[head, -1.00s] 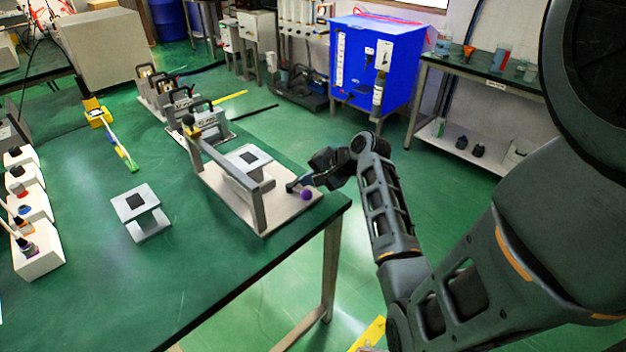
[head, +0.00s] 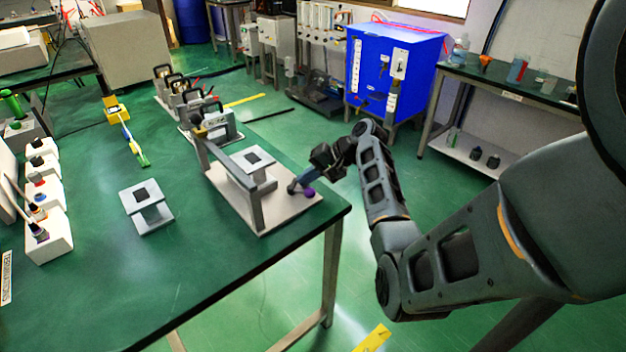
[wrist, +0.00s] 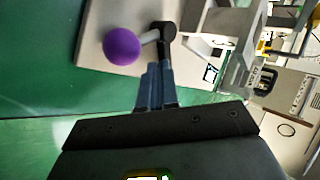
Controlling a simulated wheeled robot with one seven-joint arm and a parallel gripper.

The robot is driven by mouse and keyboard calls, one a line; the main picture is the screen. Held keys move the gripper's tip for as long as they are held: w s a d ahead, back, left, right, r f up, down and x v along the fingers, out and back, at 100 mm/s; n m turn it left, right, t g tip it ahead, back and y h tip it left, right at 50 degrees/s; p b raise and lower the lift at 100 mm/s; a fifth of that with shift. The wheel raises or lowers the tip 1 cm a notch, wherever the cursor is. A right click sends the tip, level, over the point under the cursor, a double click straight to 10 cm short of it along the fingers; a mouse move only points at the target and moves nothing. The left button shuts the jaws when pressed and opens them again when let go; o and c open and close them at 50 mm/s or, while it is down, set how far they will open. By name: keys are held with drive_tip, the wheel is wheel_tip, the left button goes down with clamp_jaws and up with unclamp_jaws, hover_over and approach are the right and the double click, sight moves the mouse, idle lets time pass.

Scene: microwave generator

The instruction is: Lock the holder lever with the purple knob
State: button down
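The holder (head: 258,205) stands on a pale base plate near the table's right corner. Its lever has a round purple knob (head: 308,192) at the plate's right edge. In the wrist view the purple knob (wrist: 122,46) is large and clear, and a short grey rod joins it to a black pivot piece (wrist: 163,40). My gripper (head: 293,188) is beside the knob. Contact with the lever cannot be told.
A grey stand (head: 150,212) with a dark square sits left of the holder. Several clamp-like devices (head: 200,105) stand behind it. White blocks (head: 48,225) line the left. A blue cabinet (head: 385,70) stands beyond the table. The front middle of the green table (head: 190,280) is clear.

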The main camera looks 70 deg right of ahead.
drive_tip(key=shift+w+d+r+n+y, duration=0.1)
drive_tip(key=shift+w+d+n+y, duration=0.15)
drive_tip(key=shift+n+y, duration=0.3)
drive_tip(key=shift+w+d+p, duration=0.25)
drive_tip(key=shift+w+p, duration=0.75)
drive_tip(key=shift+w, duration=0.3)
